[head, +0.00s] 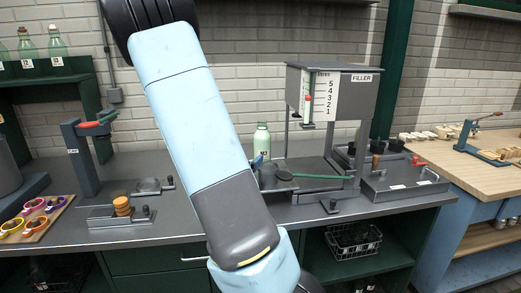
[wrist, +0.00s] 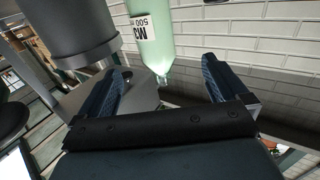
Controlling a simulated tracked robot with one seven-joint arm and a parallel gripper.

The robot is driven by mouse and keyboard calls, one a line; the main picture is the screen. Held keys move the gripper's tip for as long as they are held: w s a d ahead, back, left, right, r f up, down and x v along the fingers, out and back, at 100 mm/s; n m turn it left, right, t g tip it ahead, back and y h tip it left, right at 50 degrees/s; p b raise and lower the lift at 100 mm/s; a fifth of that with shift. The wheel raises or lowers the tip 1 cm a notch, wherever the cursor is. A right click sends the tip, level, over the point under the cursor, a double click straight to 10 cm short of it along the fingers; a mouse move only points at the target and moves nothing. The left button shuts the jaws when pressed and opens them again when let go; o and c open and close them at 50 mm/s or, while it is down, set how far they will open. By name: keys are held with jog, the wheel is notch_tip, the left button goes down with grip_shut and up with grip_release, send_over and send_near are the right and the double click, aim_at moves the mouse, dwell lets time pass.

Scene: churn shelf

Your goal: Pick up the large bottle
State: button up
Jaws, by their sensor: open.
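A pale green bottle (head: 262,140) with a white label stands upright on the bench, left of the filler. In the wrist view a green bottle (wrist: 158,45) with a label reading 500 hangs neck-down in the picture. My gripper (wrist: 166,68) is open, its two blue fingers spread. The bottle's neck lies between the fingertips in the picture, with gaps on both sides and no contact visible. In the head view my arm hides most of my gripper.
The grey filler (head: 345,95) stands right of the bottle. A grey cylinder (wrist: 70,28) is close to the left finger in the wrist view. The brick wall (wrist: 250,35) lies on the right side there. Several smaller bottles (head: 28,48) stand on the left shelf.

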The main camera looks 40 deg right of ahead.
aim_at(257, 147)
jog(key=x, duration=0.8)
jog(key=shift+d, duration=0.3)
jog(key=shift+r+x, duration=0.2)
jog(key=shift+x, duration=2.45)
jog(key=shift+s+d, duration=0.1)
jog(key=shift+s, duration=0.05)
jog(key=shift+c, duration=0.5)
jog(key=c, duration=1.5)
jog(key=shift+c, duration=0.4)
jog(key=shift+r, duration=0.1)
